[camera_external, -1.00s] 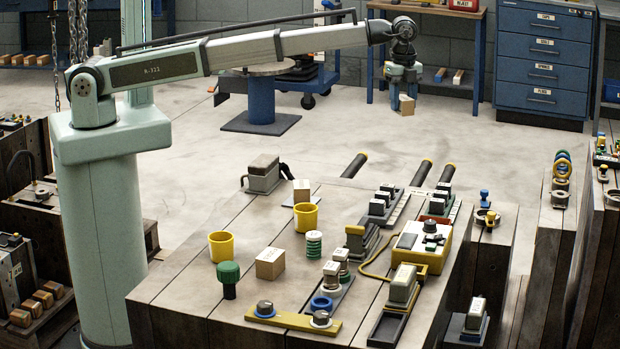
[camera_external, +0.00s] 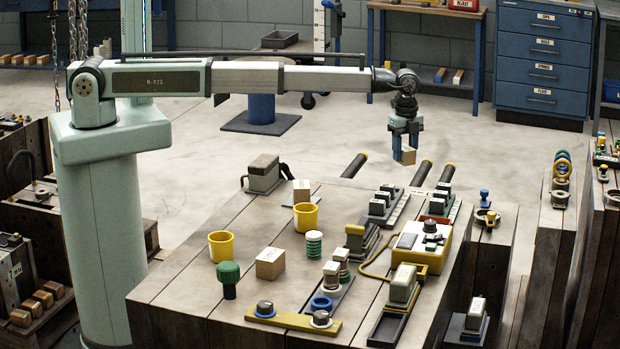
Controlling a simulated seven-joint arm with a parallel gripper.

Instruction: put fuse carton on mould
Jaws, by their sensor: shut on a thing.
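My gripper (camera_external: 404,148) hangs above the far end of the large grey-brown block, which I take to be the mould (camera_external: 190,285). It is shut on a small tan carton, which I take to be the fuse carton (camera_external: 409,157). The carton is held between the fingertips, in the air, apart from the surface below. No label can be read on it from here.
On the block stand a larger tan carton (camera_external: 270,264), a small carton (camera_external: 301,188), yellow cups (camera_external: 222,246), a green knob (camera_external: 229,278), a yellow control box (camera_external: 425,248) and several switches. Dark bars (camera_external: 354,166) with yellow tips stick out at its far edge.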

